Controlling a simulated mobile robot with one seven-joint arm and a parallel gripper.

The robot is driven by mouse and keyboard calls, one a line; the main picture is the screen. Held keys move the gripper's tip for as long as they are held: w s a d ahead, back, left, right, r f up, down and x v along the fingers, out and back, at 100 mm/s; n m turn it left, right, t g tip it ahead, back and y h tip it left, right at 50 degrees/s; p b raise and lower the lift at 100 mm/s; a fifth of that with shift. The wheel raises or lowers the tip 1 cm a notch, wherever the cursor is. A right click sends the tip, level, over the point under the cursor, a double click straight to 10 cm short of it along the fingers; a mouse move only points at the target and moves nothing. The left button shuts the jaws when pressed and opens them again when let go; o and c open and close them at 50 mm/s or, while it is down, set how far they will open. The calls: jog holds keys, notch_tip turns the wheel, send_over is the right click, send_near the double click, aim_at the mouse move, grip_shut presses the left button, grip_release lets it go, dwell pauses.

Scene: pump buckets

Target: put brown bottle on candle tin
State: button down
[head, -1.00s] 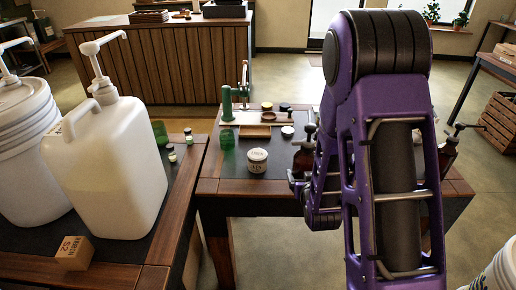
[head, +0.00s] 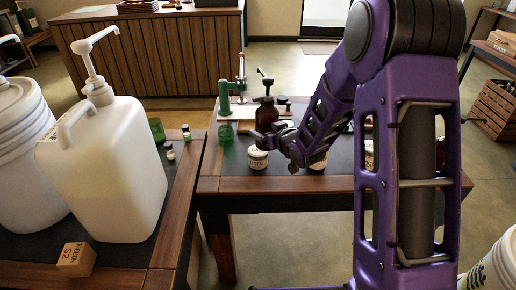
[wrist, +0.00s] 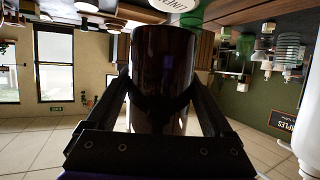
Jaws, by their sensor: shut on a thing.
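The brown bottle (head: 268,113) with a black pump top is upright in my gripper (head: 268,138). In the wrist view, which is upside down, the dark bottle (wrist: 162,70) stands between the two fingers (wrist: 163,100), which are shut on it. A white-labelled candle tin (head: 257,159) sits on the table's left part, just below and in front of the bottle in the head view. A pale tin (wrist: 173,4) shows at the top edge of the wrist view, beyond the bottle's base. Whether the bottle is directly over the tin, I cannot tell.
Another tin (head: 318,162) stands right of my gripper, partly behind my arm, and one more (head: 370,155) further right. A green pump stand (head: 225,100) and a green glass (head: 226,134) are at the table's back left. A white jug (head: 105,165) stands on the left table.

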notch_tip(320, 180, up, 5)
jog(key=n+g+y, duration=0.1)
jog(key=n+y, duration=0.1)
send_over(258, 150)
notch_tip(258, 150, down, 10)
jog(key=shift+w+a+r+b, duration=0.1)
jog(key=shift+r+b, duration=0.05)
jog(key=shift+b, duration=0.55)
jog(key=shift+f, duration=0.2)
grip_release()
jog(key=shift+r, duration=0.1)
